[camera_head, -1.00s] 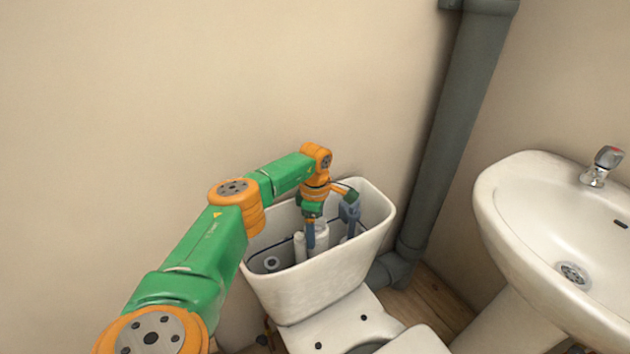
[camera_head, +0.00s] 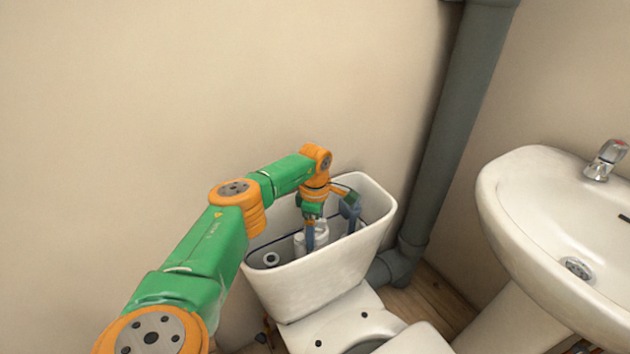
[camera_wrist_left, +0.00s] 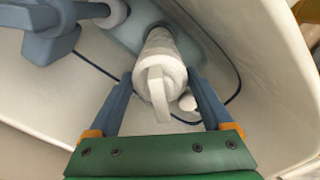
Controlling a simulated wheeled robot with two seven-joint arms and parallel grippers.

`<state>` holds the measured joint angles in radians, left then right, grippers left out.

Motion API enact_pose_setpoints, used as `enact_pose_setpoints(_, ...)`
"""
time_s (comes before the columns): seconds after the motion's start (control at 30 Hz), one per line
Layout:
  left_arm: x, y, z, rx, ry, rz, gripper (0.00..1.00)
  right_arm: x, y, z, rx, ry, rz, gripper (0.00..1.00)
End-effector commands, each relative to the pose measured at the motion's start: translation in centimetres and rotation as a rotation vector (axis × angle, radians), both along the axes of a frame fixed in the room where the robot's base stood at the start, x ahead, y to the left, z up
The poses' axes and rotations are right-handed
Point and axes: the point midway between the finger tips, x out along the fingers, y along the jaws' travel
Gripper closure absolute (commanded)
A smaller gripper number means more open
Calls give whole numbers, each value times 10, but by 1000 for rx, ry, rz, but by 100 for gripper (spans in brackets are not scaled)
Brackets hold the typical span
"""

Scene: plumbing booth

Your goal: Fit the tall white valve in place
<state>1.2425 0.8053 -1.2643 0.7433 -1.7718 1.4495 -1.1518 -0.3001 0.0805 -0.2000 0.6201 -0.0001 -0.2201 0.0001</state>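The tall white valve (camera_wrist_left: 160,72) stands inside the toilet cistern, seen from above in the left wrist view, with a flat tab on its top. Its lower end meets a grey-blue part at the cistern floor; the exact seating is hard to see. In the head view the white valve (camera_head: 321,232) shows partly behind my gripper. My left gripper (camera_wrist_left: 161,76) reaches down into the cistern, its two blue-grey fingers on either side of the valve, with narrow gaps seeming to show. In the head view the left gripper (camera_head: 330,226) hides part of the cistern inside. My right gripper is not in view.
The open white cistern (camera_head: 325,285) has walls close around the gripper. A blue-grey fitting (camera_wrist_left: 42,28) stands beside the valve. A grey waste pipe (camera_head: 455,130) rises behind at the right. A white sink (camera_head: 510,220) stands further right. The wall above is clear.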

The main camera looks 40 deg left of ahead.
Motion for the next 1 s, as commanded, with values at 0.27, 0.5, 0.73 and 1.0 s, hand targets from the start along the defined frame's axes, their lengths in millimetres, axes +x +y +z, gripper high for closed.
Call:
enact_pose_setpoints(0.27,0,0,1,0,0,0,0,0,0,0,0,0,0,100)
enact_pose_setpoints(0.5,1,0,48,0,-4,0,0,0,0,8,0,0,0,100)
enact_pose_setpoints(0.73,0,0,72,1,-2,0,0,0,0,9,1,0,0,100)
enact_pose_setpoints(1.0,0,0,71,0,-1,0,0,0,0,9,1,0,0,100)
